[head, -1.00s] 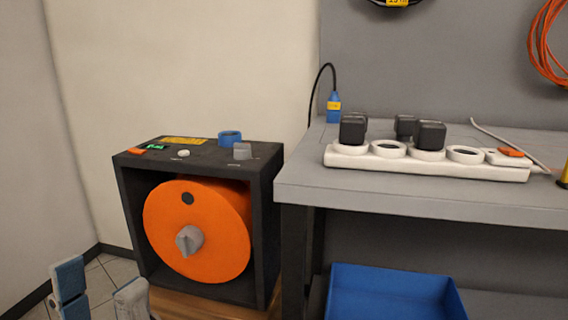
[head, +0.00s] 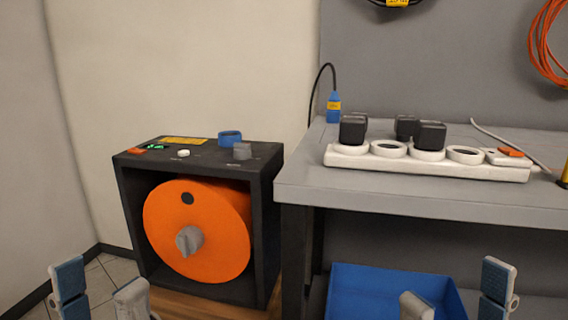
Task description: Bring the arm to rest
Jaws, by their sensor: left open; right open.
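My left gripper (head: 100,290) is at the bottom left, with its two fingers apart and nothing between them. It is in front of and below the black cabinet with the orange reel. My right gripper (head: 459,292) is at the bottom right, with its fingers apart and nothing between them. It shows in front of the blue bin. Only the finger ends of both grippers are in view; the rest of both arms is out of the picture.
A black cabinet (head: 264,215) holds an orange reel (head: 215,215). A grey workbench (head: 420,198) carries a white power strip (head: 480,171) with several black plugs. A blue connector (head: 334,107) stands at its back edge. A blue bin (head: 375,290) sits under the bench. An orange cable (head: 540,50) hangs on the wall.

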